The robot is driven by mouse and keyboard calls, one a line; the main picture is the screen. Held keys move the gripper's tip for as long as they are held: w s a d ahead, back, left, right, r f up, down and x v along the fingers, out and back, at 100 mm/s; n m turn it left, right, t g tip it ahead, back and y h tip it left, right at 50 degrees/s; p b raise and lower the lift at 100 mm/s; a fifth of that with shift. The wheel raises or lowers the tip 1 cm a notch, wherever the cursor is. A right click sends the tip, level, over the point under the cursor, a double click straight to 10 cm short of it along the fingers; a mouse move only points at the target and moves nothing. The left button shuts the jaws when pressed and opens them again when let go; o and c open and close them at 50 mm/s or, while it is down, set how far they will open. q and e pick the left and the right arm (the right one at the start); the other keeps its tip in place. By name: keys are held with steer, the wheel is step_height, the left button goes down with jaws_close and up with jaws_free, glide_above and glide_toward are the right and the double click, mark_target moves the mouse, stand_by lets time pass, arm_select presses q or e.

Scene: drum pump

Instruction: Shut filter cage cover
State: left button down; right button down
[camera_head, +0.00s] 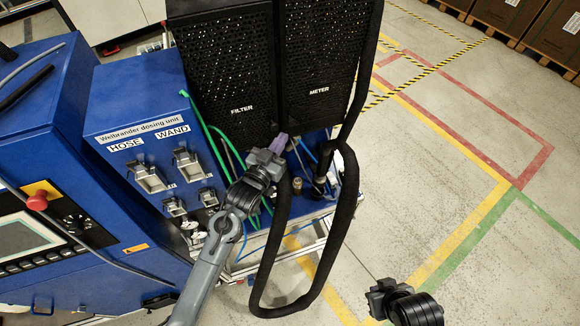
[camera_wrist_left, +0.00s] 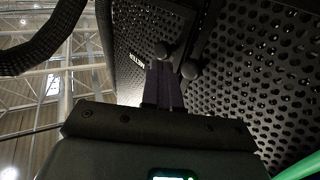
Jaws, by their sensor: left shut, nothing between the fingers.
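The filter cage cover (camera_head: 225,85) is a black perforated panel marked FILTER at the top middle of the head view. Beside it on the right is a similar panel marked METER (camera_head: 325,65). I cannot tell whether the FILTER cover sits flush. My left gripper (camera_head: 281,141) is shut and empty, at the lower edge of the panels near the seam between them. In the left wrist view, its shut purple-grey fingers (camera_wrist_left: 163,85) point up close to two dark round knobs (camera_wrist_left: 177,60) by the perforated panels; contact is unclear. My right gripper (camera_head: 378,294) is low at the right, away from the panels.
A thick black hose (camera_head: 348,200) loops down beside my left gripper. Green and blue lines run below the panels. The floor (camera_head: 455,130) at the right is open.

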arm_select(q)
steer(key=s+d+f, duration=0.1)
steer(key=s+f, duration=0.1)
steer(key=s, duration=0.5)
steer(key=s+d+f, duration=0.1)
steer(key=s+f, duration=0.1)
steer(key=s, duration=0.5)
steer(key=s+a+n+g+y+p, duration=0.3)
steer(key=s+a+g+y+p, duration=0.4)
steer(key=s+a, duration=1.6)
steer(key=s+g+y, duration=0.1)
steer(key=g, duration=0.4)
steer(key=shift+s+n+g+y, duration=0.3)
steer(key=shift+s+n+y, duration=0.05)
steer(key=shift+n+y, duration=0.05)
